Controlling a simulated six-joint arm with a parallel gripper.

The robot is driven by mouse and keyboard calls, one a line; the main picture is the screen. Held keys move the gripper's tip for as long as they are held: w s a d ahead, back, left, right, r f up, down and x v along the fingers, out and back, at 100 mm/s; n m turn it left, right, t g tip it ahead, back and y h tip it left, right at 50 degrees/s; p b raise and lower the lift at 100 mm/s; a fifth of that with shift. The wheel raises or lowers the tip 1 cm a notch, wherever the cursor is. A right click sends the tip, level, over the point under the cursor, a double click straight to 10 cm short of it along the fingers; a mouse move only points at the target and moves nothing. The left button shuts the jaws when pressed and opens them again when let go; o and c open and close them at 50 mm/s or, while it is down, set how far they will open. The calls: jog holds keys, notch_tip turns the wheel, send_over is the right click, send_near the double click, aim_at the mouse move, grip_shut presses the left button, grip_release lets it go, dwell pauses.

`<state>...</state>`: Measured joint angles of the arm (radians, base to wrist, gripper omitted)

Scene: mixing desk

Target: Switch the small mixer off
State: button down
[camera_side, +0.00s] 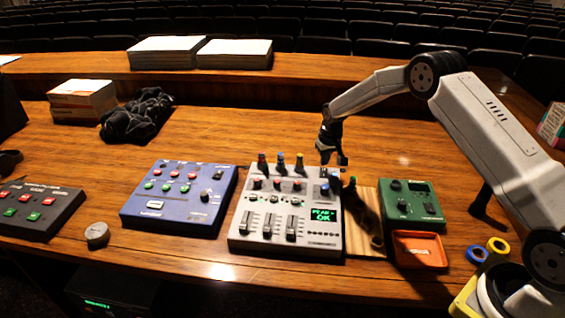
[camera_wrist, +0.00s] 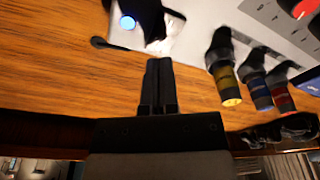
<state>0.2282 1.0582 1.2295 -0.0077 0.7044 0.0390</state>
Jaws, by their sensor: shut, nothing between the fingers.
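The small mixer, a pale grey-white box (camera_side: 310,239) with faders, coloured knobs and a lit green display (camera_side: 324,215), stands at the middle front of the desk. Its pale panel also shows at the top of the wrist view (camera_wrist: 262,18).
Plugs with red, blue and yellow bands (camera_wrist: 231,98) stand up along the mixer's back edge. A blue box (camera_side: 178,200) is left of it, a green box (camera_side: 411,204) and orange tray (camera_side: 419,250) right. The desk behind (camera_side: 240,130) is clear.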

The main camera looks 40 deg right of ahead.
aim_at(324, 170)
jog(key=shift+f, duration=1)
dwell(0.9)
jog(key=shift+r, duration=3.55)
